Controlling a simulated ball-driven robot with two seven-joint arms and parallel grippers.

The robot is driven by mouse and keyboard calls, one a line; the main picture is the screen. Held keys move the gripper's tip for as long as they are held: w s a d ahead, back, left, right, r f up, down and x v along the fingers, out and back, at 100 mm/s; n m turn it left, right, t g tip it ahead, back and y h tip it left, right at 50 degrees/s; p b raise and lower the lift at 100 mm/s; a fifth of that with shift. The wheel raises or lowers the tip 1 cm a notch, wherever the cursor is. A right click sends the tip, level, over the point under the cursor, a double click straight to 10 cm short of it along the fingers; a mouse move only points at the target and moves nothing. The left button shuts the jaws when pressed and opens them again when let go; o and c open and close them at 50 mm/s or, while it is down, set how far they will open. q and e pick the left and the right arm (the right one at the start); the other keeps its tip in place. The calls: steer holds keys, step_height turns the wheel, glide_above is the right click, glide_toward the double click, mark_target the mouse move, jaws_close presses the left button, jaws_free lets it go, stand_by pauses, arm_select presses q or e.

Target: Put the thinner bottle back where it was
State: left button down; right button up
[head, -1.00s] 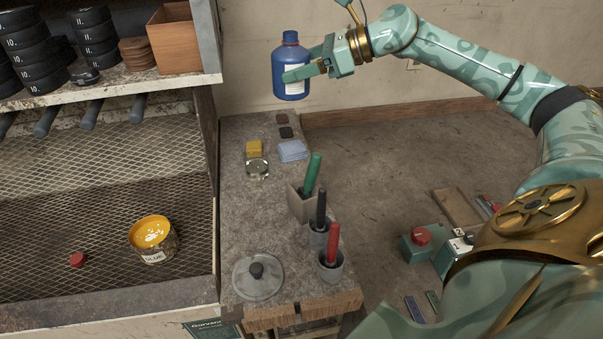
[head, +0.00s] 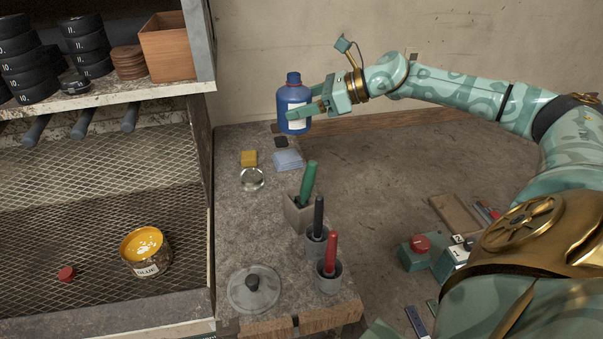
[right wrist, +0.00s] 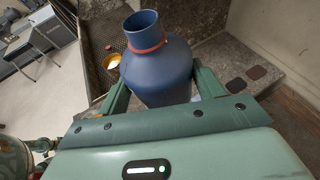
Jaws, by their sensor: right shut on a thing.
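A blue bottle (head: 293,95) with a white label is held upright in the air above the far end of the stone-topped bench (head: 228,215). My right gripper (head: 305,112) is shut on its body from the right. In the right wrist view the bottle (right wrist: 158,62) stands between my two fingers, its neck open with a red ring around it. A small red cap (head: 66,273) lies on the mesh surface at the left. My left gripper is not in view.
An open glue tin (head: 147,252) stands on the mesh. A shelf (head: 110,95) juts out at upper left.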

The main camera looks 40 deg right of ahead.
steer(key=shift+f+b, duration=0.95)
steer(key=shift+f, duration=8.35)
steer(key=shift+f, duration=0.15)
steer(key=o, duration=1.1)
steer(key=shift+c, duration=0.2)
